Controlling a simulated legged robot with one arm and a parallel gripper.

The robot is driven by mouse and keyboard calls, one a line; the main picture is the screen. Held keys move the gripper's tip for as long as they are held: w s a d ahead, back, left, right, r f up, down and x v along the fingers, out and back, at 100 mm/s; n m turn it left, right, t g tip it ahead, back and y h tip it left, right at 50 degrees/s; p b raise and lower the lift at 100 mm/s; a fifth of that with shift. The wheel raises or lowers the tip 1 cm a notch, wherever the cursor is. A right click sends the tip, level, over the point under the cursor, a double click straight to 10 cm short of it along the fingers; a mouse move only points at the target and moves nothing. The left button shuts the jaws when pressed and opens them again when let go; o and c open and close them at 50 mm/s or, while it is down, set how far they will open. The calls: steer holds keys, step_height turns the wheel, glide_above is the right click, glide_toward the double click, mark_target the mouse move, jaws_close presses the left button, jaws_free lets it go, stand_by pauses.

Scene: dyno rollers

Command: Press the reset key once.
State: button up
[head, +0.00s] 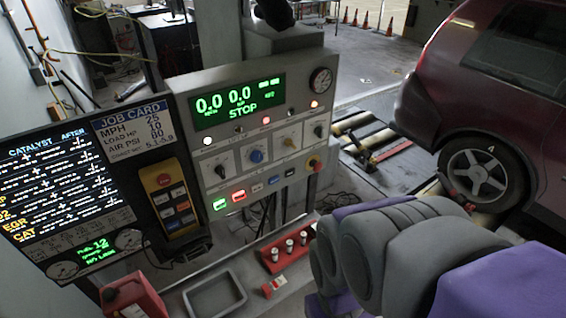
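A grey control panel (250,150) stands in the middle, with a green display (238,101) reading 0.0, 0.0 and STOP. Along its lower edge is a row of keys: a lit green key (219,204), a lit red key (239,196) and several darker keys (274,180). A yellow pendant (168,197) with several small keys hangs left of the panel. The key labels are too small to read, so I cannot tell which one is the reset key. My grey and purple arm links fill the lower right. My gripper cannot be made out in the head view.
A screen (65,190) and a job card (134,124) are at the left. A red can (133,298), grey tray (215,298) and red rack (288,252) sit below the panel. A dark red car (490,90) stands at the right by the rollers (375,140).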

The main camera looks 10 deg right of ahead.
jaws_close()
stand_by(0.7)
